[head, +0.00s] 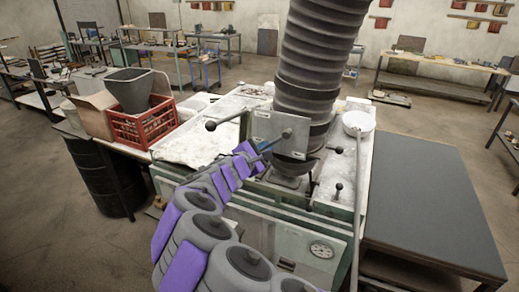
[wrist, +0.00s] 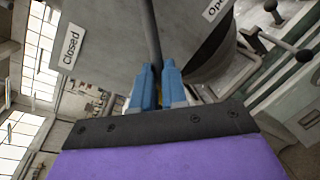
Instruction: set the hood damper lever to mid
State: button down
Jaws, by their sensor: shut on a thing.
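The hood damper lever is a thin dark rod (wrist: 151,30) in front of a grey plate (wrist: 105,45). In the wrist view a "Closed" label (wrist: 70,47) is on the left of the plate and an "Open" label (wrist: 216,9) is at upper right. The rod stands between the two labels. My gripper (wrist: 154,85) has its blue fingers shut on the lever's lower end, which they hide.
The ribbed duct (head: 315,55) rises above the white-topped unit. Another black-knobbed lever (head: 211,125) sticks out left of the plate. Small knobbed levers (head: 338,187) stand to the right. A red crate (head: 143,125) is at left, a dark table (head: 430,200) at right.

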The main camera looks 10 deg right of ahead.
jog(key=c, duration=1.5)
grip_release()
jog(key=shift+d+r, duration=0.3)
jog(key=o, duration=0.3)
jog(key=shift+d+f, duration=0.15)
jog(key=shift+d, duration=0.3)
jog(key=shift+o, duration=0.2)
jog(key=shift+a, duration=0.55)
jog(key=b+v, duration=0.1)
jog(key=v, duration=1.5)
jog(key=shift+s+b, duration=0.35)
jog(key=shift+s, duration=0.05)
